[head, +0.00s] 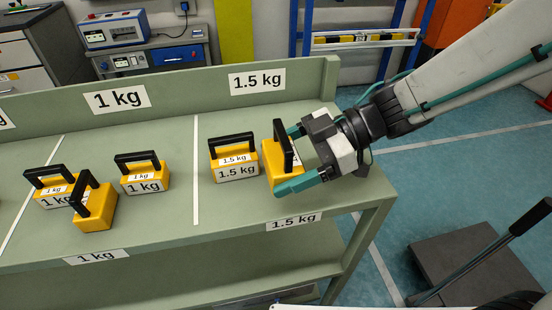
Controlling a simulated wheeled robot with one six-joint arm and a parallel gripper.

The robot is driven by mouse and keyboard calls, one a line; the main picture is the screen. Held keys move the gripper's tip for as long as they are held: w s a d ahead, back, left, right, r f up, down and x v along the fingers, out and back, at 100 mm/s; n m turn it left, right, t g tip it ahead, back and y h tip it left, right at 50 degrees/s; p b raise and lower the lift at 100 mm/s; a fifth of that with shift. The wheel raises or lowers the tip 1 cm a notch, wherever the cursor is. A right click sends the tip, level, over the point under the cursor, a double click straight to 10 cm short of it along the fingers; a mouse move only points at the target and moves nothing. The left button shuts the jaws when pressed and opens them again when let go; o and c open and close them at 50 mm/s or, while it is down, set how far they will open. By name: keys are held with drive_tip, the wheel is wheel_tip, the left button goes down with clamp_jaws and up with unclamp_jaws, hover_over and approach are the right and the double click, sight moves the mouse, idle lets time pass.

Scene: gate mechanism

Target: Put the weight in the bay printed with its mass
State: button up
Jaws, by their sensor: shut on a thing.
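My gripper (290,160) is shut on a yellow weight (270,162) with a black handle, in the 1.5 kg bay (230,205) at the right end of the green bench. The held weight's printed label is mostly hidden. It is at or just above the bench surface; I cannot tell which. Another yellow weight marked 1.5 kg (236,172) stands just left of it. Left of a white line, the 1 kg bay (160,215) holds two weights marked 1 kg, one at the left (52,198) and one at the right (145,184), and a turned one (95,215) with no readable label.
The bench has a raised back board (180,92) with mass signs and a right end wall (329,75). Free surface lies in front of the 1.5 kg weights. A dark platform cart (455,262) stands on the floor at right.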

drive_tip(key=w+d, duration=0.2)
drive_tip(key=w, duration=0.2)
drive_tip(key=w+d, duration=0.2)
drive_tip(key=w, duration=0.1)
drive_tip(key=w+d+f, duration=0.1)
drive_tip(key=w+d, duration=0.1)
drive_tip(key=w, duration=0.2)
drive_tip(key=shift+w+d+f, duration=0.1)
drive_tip(key=shift+w+d, duration=0.2)
drive_tip(key=shift+d, duration=0.05)
drive_tip(key=shift+f, duration=1.75)
drive_tip(key=shift+f, duration=0.15)
drive_tip(key=o, duration=2)
drive_tip(key=shift+c, duration=0.2)
